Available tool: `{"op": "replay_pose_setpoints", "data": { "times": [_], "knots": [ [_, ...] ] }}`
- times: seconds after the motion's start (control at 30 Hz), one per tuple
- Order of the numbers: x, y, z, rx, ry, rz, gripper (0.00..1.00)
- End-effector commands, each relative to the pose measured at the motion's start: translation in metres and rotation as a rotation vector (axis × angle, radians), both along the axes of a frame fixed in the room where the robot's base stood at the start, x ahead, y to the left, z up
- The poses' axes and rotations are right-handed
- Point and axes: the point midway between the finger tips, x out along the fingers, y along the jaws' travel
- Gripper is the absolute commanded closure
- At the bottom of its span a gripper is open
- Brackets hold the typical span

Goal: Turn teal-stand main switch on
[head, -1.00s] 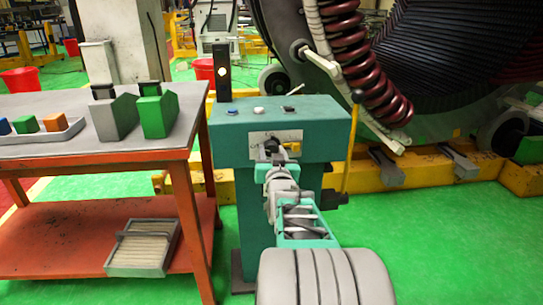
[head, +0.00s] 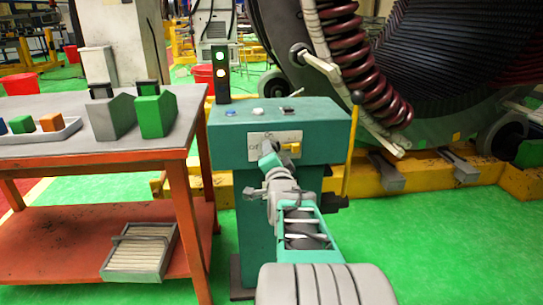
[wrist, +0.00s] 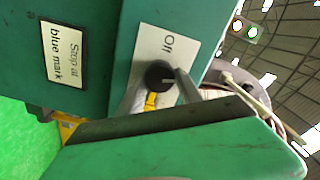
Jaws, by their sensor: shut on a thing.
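The teal stand (head: 232,146) has a pale switch plate (head: 258,139) on its front. In the wrist view the plate (wrist: 170,38) reads "Off" at its visible end, and the black round knob (wrist: 158,75) sits on it. My gripper (head: 268,152) is at the plate in the head view and hides most of the knob. In the wrist view my gripper (wrist: 160,88) has one grey finger on each side of the knob, shut on it. A yellow part (head: 292,148) shows beside the gripper. The light post (head: 221,90) on the stand shows two lit lamps.
Small buttons (head: 256,110) and a lever (head: 290,106) are on the stand's top. An orange table (head: 100,165) with several blocks stands close on the left. A large machine with a dark red coil (head: 352,55) is behind right. Green floor is clear at right.

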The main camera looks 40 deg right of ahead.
Motion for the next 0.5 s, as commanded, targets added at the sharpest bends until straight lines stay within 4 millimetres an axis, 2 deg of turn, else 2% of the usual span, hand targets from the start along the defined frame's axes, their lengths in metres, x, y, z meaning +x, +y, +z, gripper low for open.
{"op": "replay_pose_setpoints", "data": {
  "times": [0.2, 0.5],
  "knots": [
    [-0.0002, -0.0003, -0.0012, 0.132, -0.089, 0.000, 0.99],
    [-0.0002, -0.0004, -0.0011, 0.237, -0.161, 0.000, 0.99]
  ]
}}
